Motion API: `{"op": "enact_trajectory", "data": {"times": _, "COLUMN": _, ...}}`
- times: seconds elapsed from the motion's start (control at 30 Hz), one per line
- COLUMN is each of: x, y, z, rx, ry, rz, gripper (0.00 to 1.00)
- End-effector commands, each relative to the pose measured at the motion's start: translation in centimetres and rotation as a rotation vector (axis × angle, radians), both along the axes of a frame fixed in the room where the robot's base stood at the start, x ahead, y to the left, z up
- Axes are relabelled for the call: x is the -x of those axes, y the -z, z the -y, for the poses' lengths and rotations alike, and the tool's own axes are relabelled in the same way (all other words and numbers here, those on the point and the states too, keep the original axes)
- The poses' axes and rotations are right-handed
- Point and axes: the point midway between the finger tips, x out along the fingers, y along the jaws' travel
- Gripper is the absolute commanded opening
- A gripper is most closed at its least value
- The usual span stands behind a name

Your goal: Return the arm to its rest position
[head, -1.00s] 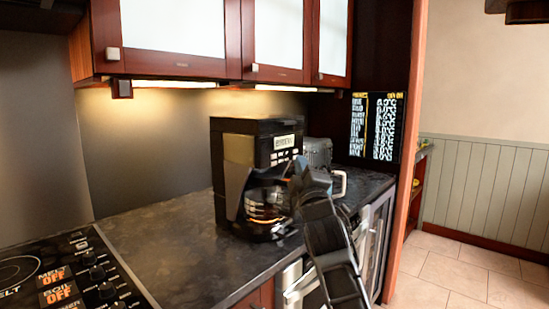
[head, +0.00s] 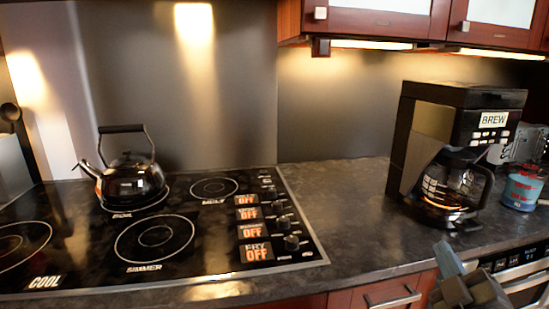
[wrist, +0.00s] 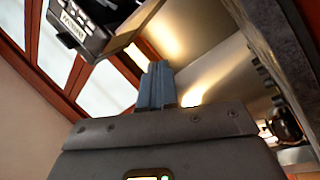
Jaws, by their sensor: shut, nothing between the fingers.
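My gripper (head: 447,256) is at the lower right of the head view, in front of the counter edge and below the coffee maker. Only its bluish fingers and part of the grey hand show there; the rest of my arm is cut off by the bottom edge. In the wrist view the fingers of my gripper (wrist: 155,85) are together, with nothing seen between them.
A coffee maker (head: 462,105) with a glass carafe stands on the dark counter (head: 345,190). A teal and red can (head: 522,187) is beside it. A black kettle (head: 131,183) sits on the cooktop (head: 190,270). A steel-handled appliance front (head: 525,275) is below, right of my gripper.

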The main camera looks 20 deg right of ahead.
Motion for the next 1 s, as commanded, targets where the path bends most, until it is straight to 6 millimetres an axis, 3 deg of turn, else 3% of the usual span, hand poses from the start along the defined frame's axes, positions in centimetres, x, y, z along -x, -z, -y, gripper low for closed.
{"op": "enact_trajectory", "data": {"times": 0.03, "x": 1.0, "y": 1.7, "z": -2.3, "rx": -0.054, "ry": -0.05, "rz": -0.01, "gripper": 0.0}}
{"op": "enact_trajectory", "data": {"times": 0.2, "x": 4.7, "y": 5.2, "z": -8.7, "rx": -0.235, "ry": -0.189, "rz": -0.018, "gripper": 0.0}}
{"op": "enact_trajectory", "data": {"times": 0.5, "x": 13.4, "y": 8.4, "z": -17.5, "rx": -0.576, "ry": -0.374, "rz": -0.065, "gripper": 0.0}}
{"op": "enact_trajectory", "data": {"times": 0.8, "x": 22.2, "y": 8.4, "z": -22.3, "rx": -0.896, "ry": -0.464, "rz": -0.137, "gripper": 0.0}}
{"op": "enact_trajectory", "data": {"times": 1.0, "x": 24.9, "y": 7.8, "z": -23.2, "rx": -1.0, "ry": -0.474, "rz": -0.16, "gripper": 0.0}}
